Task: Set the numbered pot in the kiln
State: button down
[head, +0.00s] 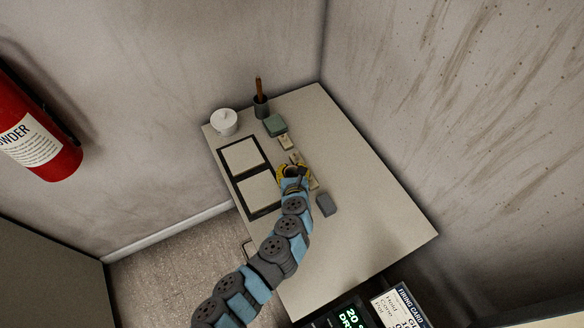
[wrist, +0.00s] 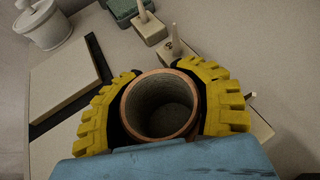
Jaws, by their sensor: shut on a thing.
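My gripper (wrist: 168,78) is shut on a round pot (wrist: 158,106) with a reddish-brown rim and a grey inside. Its yellow padded fingers curl around the pot's sides. I look down into its open mouth, and no number on it shows. In the head view my gripper (head: 292,168) is over the table, beside a row of small blocks with pegs, and mostly covers the pot. Whether the pot touches the table is unclear. No kiln chamber can be made out; a dark panel with green digits (head: 349,316) shows at the bottom edge.
The table (head: 365,205) is clear on its right. Two pale slabs on dark bases (head: 243,156) lie left of my gripper. Around it are peg blocks (head: 285,143), a green block (head: 275,125), a white lidded jar (head: 224,121), a brush cup (head: 261,106) and a grey block (head: 326,204). A firing card (head: 399,309) is at the bottom.

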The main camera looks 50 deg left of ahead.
jog(key=shift+f, duration=0.15)
jog(key=c, duration=0.7)
grip_release()
jog(key=shift+r, duration=0.2)
jog(key=shift+s+d+r, duration=0.2)
jog(key=shift+d+r, duration=0.1)
jog(key=shift+d, duration=0.1)
jog(key=p+v, duration=0.1)
jog(key=v, duration=0.9)
jog(key=shift+s+d, duration=0.1)
jog(key=shift+s, duration=0.1)
jog(key=shift+o, duration=0.4)
jog(key=shift+d, duration=0.2)
jog(key=o, duration=0.4)
jog(key=shift+s+d+r, duration=0.1)
jog(key=shift+s, duration=0.05)
